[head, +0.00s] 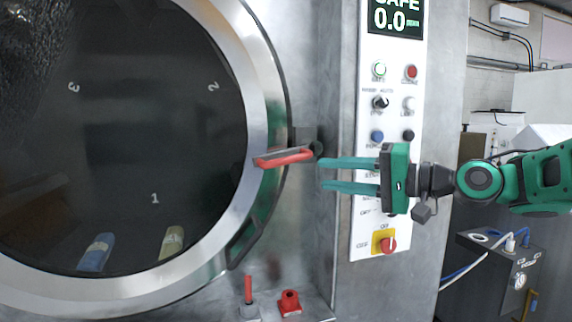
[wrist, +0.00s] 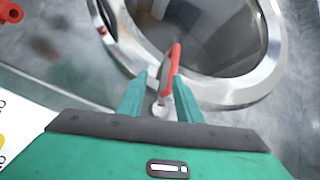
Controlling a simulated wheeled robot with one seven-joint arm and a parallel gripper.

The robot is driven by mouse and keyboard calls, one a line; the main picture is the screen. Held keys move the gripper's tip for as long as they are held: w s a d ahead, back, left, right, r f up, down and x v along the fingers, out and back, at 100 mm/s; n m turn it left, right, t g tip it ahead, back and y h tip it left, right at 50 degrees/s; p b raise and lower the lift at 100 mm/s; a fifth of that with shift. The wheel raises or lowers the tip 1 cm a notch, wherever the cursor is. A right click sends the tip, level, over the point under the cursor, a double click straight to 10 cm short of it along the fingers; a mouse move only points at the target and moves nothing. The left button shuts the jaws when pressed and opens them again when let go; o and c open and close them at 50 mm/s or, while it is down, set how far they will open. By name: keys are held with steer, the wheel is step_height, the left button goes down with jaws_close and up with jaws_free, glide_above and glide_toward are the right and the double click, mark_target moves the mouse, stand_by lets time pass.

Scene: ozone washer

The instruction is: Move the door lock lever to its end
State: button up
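The door lock lever (head: 284,158) is a red handle at the right rim of the round washer door (head: 272,85). It lies roughly level in the head view, running left from a dark pivot. In the wrist view the red lever (wrist: 173,62) stands just ahead of my fingers, with its pale base seen between them. My gripper (head: 322,174) is open and points left, its fingertips close to the lever's right end. The two green fingers also show in the wrist view (wrist: 160,88). I cannot tell whether a finger touches the lever.
A control panel (head: 390,130) with buttons, knobs and a display reading SAFE 0.0 lies behind my gripper. A yellow-backed red switch (head: 384,243) is low on it. A red rod (head: 248,290) and a red fitting (head: 290,303) stand below the door.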

mark_target(292, 161)
steer(key=shift+y, duration=0.5)
steer(key=x, duration=0.3)
steer(key=r+x, duration=0.1)
steer(key=x, duration=0.7)
steer(key=shift+s+a+r, duration=0.25)
steer(key=shift+a+r, duration=0.05)
steer(key=shift+r, duration=0.1)
jaws_close()
